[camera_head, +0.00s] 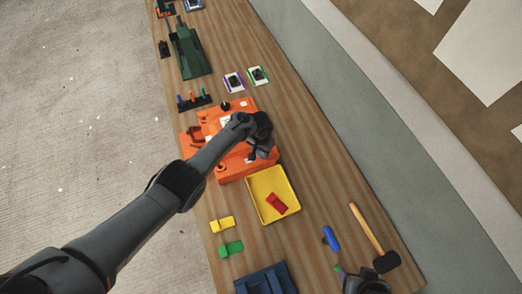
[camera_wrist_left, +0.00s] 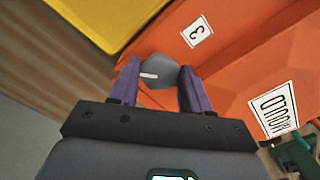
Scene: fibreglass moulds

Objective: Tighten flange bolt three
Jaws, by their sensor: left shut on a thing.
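The orange mould (camera_head: 231,172) lies on the wooden bench, with part of it hidden under my left arm. In the left wrist view its orange flange (camera_wrist_left: 235,85) carries a white label with the number 3 (camera_wrist_left: 196,31). A grey bolt head (camera_wrist_left: 160,70) with a white mark sits close to that label. My left gripper (camera_head: 252,157) is over the mould's near right part. In the left wrist view the left gripper (camera_wrist_left: 158,84) has its two purple-grey fingers on either side of the bolt head, shut on it. A dark part at the bottom edge may be my right gripper (camera_head: 364,284); its fingers are unclear.
A yellow tray (camera_head: 290,184) holding a red piece stands close by the mould. Yellow (camera_head: 222,225) and green (camera_head: 231,249) clamps, a blue-handled tool (camera_head: 331,238) and a hammer (camera_head: 367,229) lie nearer. A dark green mould (camera_head: 188,53) stands farther off.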

